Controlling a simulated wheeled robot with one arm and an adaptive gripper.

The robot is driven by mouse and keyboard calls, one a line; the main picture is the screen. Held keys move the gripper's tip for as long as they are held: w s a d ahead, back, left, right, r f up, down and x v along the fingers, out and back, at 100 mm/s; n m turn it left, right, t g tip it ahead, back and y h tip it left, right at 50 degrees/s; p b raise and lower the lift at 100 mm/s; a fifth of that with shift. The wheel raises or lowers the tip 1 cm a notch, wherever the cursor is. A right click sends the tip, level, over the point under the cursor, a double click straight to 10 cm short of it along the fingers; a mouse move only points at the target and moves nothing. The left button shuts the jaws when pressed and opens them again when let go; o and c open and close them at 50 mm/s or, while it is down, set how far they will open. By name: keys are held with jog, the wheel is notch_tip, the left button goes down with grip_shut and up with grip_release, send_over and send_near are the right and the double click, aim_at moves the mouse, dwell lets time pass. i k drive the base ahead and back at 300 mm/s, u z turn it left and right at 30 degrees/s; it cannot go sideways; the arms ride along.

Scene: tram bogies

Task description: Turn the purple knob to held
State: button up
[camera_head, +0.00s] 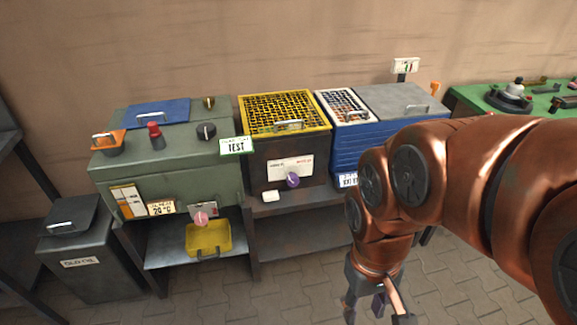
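The purple knob (292,180) is on the front face of a dark box with a yellow mesh top, just below a white label plate (290,168) whose print is too small to read. I cannot tell which mark the knob points to. My gripper (377,309) hangs at the bottom of the view, low over the paved floor, right of and well apart from the knob. Its fingers are spread open. A small dark purplish piece shows between them; I cannot tell what it is. The fingertips are partly cut off by the frame's lower edge.
A green-grey cabinet (170,155) with a black knob (206,130), red lever (156,136) and pink knob (201,219) stands left. A blue box (400,125) stands right, partly hidden by my arm. A small white block (271,196) lies beneath the purple knob. Floor in front is clear.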

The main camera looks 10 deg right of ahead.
aim_at(293, 179)
jog(key=u, duration=0.5)
jog(key=k, duration=0.6)
jog(key=u, duration=0.85)
jog(key=i, duration=1.25)
jog(key=z, duration=0.7)
